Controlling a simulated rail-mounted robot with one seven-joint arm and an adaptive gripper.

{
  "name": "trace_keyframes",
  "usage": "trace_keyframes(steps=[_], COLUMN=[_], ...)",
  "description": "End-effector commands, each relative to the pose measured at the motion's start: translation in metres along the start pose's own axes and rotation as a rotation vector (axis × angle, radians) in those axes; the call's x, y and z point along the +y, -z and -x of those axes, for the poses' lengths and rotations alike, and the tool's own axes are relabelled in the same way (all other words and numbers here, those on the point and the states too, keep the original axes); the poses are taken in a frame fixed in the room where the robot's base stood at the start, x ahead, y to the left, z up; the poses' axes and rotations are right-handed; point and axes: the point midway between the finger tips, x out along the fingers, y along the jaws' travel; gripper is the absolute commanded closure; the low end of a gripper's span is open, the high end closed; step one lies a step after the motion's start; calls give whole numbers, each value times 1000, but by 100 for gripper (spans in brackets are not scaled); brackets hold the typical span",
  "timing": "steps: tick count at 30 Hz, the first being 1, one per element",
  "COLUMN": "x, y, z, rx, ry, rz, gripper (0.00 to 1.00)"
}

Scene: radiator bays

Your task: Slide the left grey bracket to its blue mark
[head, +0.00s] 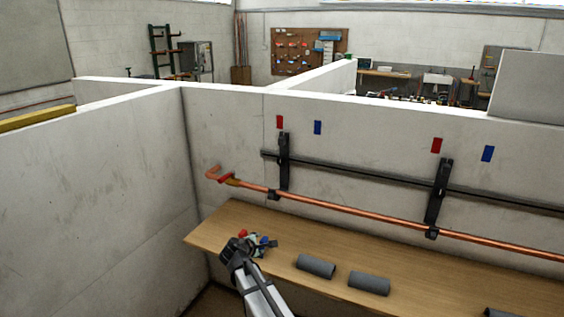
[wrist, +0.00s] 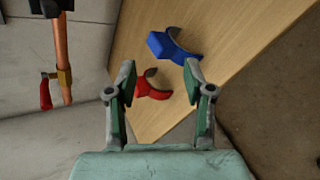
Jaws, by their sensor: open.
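The left grey bracket (head: 284,162), dark and upright, sits on the dark wall rail below a red mark (head: 280,121). Its blue mark (head: 318,127) is on the wall to the right of the bracket. The bracket's lower end meets the copper pipe (head: 350,211). My gripper (head: 262,244) is low over the wooden bench, below and apart from the bracket. In the wrist view my gripper (wrist: 160,84) is open with nothing between its fingers. A red clip (wrist: 153,88) and a blue clip (wrist: 173,46) lie on the bench beyond the fingertips.
A second bracket (head: 438,192) stands farther right, with its own red mark (head: 437,145) and blue mark (head: 488,153). The rail (head: 360,173) runs between the brackets. Grey tubes (head: 316,266) lie on the bench (head: 215,232). A red-handled valve (wrist: 46,95) is on the pipe's left end.

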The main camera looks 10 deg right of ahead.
Motion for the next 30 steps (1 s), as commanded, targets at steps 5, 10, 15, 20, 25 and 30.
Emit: trace_keyframes(steps=[5,10,15,20,25,30], x=[152,251,300,313,323,339], y=[-30,-61,-79,-84,-91,-101], z=[1,21,37,37,20,-6], rx=[-210,-427,-559,-590,-589,-588], ry=[-182,-241,-243,-239,-239,-238], rz=[505,875,1065,1111,1110,1109], gripper=[48,48,48,48,48,48])
